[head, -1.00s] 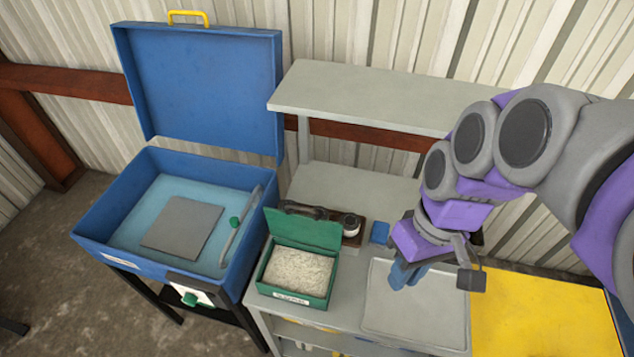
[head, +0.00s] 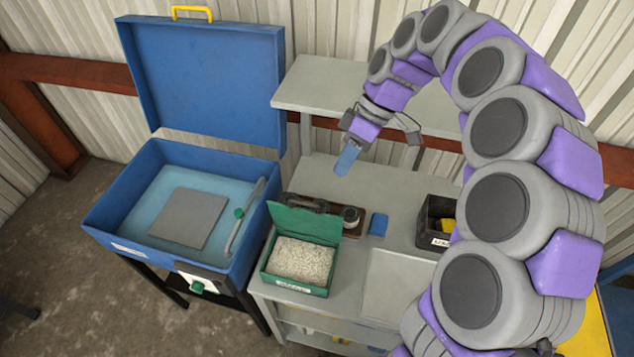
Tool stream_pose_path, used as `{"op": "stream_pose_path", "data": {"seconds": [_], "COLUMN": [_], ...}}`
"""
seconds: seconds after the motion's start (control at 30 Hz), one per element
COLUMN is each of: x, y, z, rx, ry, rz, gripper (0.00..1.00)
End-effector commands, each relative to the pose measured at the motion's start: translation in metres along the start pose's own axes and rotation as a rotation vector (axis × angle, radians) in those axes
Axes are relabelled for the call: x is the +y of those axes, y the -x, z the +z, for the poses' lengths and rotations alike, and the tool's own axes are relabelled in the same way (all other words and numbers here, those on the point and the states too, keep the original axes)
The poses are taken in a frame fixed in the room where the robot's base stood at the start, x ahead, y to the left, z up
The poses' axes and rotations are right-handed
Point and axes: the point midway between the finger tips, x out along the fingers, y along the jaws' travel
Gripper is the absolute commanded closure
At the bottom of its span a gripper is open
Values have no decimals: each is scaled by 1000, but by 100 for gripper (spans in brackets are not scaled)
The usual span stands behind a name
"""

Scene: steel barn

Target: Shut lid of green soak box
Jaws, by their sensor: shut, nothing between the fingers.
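The green soak box (head: 268,271) stands on the grey bench at its left end, filled with pale grainy material. Its green lid (head: 305,222) is open, hinged at the back and tilted up. My gripper (head: 346,162) is shut and empty, its blue fingertips pointing down and left. In the picture it shows above and to the right of the lid, apart from it, with the bench behind. A label on the front of the box is too small to read.
A large blue bin (head: 113,213) with its lid (head: 208,88) raised stands left of the bench (head: 335,306). A dark brown tray (head: 374,222) with a rod and a small jar lies behind the soak box. A black container (head: 433,212) stands right. A grey shelf (head: 296,93) spans the back.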

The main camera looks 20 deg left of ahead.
Motion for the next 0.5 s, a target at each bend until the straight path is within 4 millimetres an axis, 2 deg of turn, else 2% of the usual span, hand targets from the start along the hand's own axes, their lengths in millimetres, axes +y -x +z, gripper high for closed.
{"op": "stream_pose_path", "data": {"seconds": [0.23,0.5], "x": [35,50], "y": [-7,-14], "z": [-19,-24], "rx": [14,17], "ry": [131,191], "rz": [-31,-38], "gripper": [100,100]}}
